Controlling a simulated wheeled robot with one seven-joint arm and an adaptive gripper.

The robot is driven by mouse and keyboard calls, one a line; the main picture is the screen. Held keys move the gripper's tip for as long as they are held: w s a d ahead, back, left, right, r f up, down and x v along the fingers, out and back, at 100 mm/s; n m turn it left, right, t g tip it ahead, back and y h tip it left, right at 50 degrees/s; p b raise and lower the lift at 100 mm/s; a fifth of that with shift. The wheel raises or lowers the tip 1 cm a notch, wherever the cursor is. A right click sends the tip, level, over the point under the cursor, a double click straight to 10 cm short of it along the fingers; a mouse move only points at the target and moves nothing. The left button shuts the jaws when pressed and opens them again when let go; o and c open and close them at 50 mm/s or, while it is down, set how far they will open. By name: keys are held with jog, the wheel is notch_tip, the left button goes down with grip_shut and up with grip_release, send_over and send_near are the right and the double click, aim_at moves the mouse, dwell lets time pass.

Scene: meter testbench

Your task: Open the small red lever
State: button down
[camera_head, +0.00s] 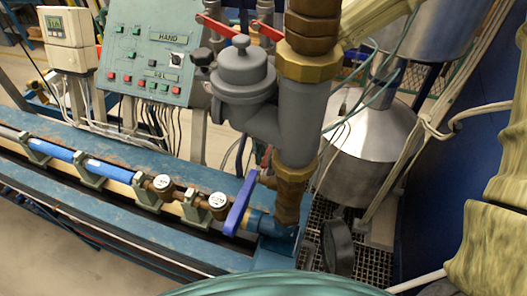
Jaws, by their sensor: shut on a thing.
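Two red levers show at the top, behind the big grey and brass pipe. The left red lever (214,24) slants down to the right, and the right red lever (267,31) runs close to the brass fitting. A small red part (266,157) also shows beside the lower pipe joint, mostly hidden; I cannot tell whether it is a lever. I cannot tell which of these is the small red lever. My gripper is not in this view, so its hold on anything is hidden.
A grey valve body (243,75) and a thick pipe (300,110) stand in front of the levers. A long blue lever (238,204) sits below. A control panel (150,50) is at the left, and a metal tank (370,150) at the right.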

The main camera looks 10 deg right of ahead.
jog(key=c, duration=1.4)
grip_release()
jog(key=shift+f, duration=0.15)
jog(key=shift+o, duration=0.2)
jog(key=shift+r, duration=0.55)
notch_tip(320, 180, up, 11)
